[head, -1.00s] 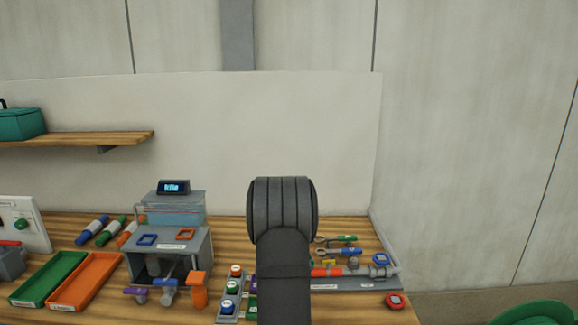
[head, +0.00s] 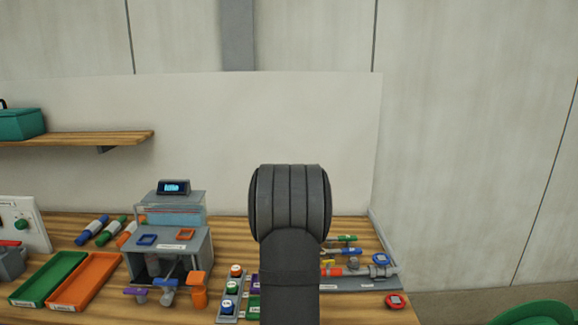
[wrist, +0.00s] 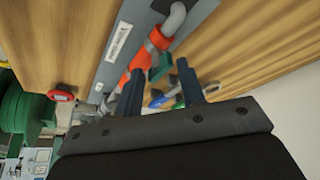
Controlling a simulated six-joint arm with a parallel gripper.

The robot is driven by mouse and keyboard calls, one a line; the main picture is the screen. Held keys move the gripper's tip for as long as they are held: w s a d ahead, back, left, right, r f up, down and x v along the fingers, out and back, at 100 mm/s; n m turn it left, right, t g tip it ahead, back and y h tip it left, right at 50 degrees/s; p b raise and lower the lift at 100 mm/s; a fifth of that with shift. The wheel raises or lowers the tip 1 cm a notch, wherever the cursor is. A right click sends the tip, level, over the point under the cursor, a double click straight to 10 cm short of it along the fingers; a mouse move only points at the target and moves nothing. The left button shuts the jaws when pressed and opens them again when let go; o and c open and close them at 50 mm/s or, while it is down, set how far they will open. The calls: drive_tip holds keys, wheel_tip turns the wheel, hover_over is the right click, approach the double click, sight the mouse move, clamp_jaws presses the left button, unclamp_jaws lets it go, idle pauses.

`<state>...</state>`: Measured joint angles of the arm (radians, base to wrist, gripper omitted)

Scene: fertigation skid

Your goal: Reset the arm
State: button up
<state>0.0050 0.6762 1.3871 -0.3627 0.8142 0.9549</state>
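My gripper (wrist: 160,84) shows in the wrist view with its two dark fingers apart and nothing clearly held between them. Beyond the fingertips is the pipe assembly with an orange pipe section (wrist: 138,62), a grey elbow (wrist: 176,18) and a green handle (wrist: 160,67). In the head view my arm link covers the gripper and part of this assembly.
A red round gauge (head: 396,301) lies at right. A shelf (head: 100,139) is on the left wall. Space above the bench is clear.

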drive_tip(key=n+y, duration=0.1)
drive_tip(key=n, duration=0.2)
drive_tip(key=shift+s+d+n+t, duration=0.1)
drive_tip(key=shift+n+t, duration=0.2)
drive_tip(key=shift+n+y, duration=0.7)
drive_tip(key=shift+n, duration=1)
drive_tip(key=shift+t, duration=0.3)
drive_tip(key=shift+m+g+h, duration=0.3)
drive_tip(key=shift+m+h, duration=0.25)
drive_tip(key=shift+m, duration=0.95)
drive_tip(key=shift+m+g+h, duration=0.3)
drive_tip(key=shift+m+h, duration=0.25)
drive_tip(key=shift+m, duration=0.95)
